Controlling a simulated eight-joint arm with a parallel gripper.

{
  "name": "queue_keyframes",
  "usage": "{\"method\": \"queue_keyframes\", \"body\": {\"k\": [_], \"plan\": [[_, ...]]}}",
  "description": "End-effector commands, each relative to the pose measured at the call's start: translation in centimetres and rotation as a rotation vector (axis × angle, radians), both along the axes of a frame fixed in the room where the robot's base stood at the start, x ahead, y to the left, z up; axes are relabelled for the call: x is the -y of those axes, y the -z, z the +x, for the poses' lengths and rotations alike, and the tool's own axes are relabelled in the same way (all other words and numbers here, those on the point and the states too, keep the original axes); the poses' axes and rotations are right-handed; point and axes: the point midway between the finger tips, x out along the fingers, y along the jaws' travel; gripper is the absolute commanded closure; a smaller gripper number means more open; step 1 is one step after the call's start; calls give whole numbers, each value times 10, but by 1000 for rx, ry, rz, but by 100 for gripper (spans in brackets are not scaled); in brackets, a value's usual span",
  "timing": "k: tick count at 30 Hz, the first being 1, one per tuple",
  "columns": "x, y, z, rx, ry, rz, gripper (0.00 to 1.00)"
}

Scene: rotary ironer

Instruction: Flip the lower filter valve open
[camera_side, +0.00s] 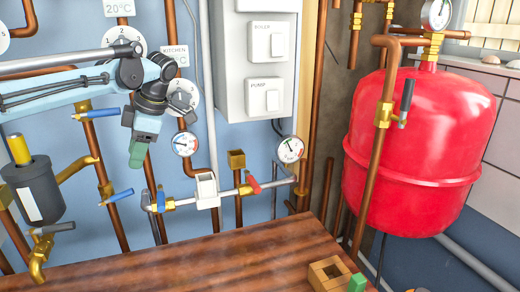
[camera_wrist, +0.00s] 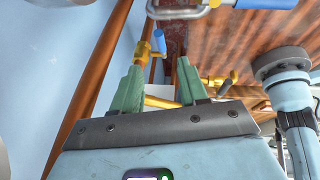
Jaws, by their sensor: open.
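The dark grey filter canister (camera_side: 38,192) with a yellow top stands at the left of the side view. Beside it, a vertical copper pipe carries an upper blue-handled valve (camera_side: 100,113) and a lower blue-handled valve (camera_side: 118,196). The lower blue handle sticks out sideways across its pipe. A dark-handled brass valve (camera_side: 52,229) sits under the canister. I cannot tell which is the lower filter valve. My gripper (camera_side: 138,152) points down, above and apart from the lower blue handle. In the wrist view its green fingers (camera_wrist: 158,85) are apart, with nothing seen held between them.
A wooden worktop (camera_side: 220,262) lies in front. A white box (camera_side: 206,190) and a red-handled valve (camera_side: 250,185) sit on a horizontal pipe to the right. Gauges, a control panel (camera_side: 262,65) and a red tank (camera_side: 420,150) stand further right. Several copper pipes run close around the gripper.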

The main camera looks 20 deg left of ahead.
Motion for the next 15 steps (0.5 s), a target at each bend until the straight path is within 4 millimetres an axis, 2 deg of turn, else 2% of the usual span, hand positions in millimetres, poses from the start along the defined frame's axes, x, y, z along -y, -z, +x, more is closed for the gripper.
{"method": "queue_keyframes", "body": {"k": [5,15], "plan": [[-8,18,-4,0,-2,0,57],[-30,71,-13,1,-1,0,57]]}}
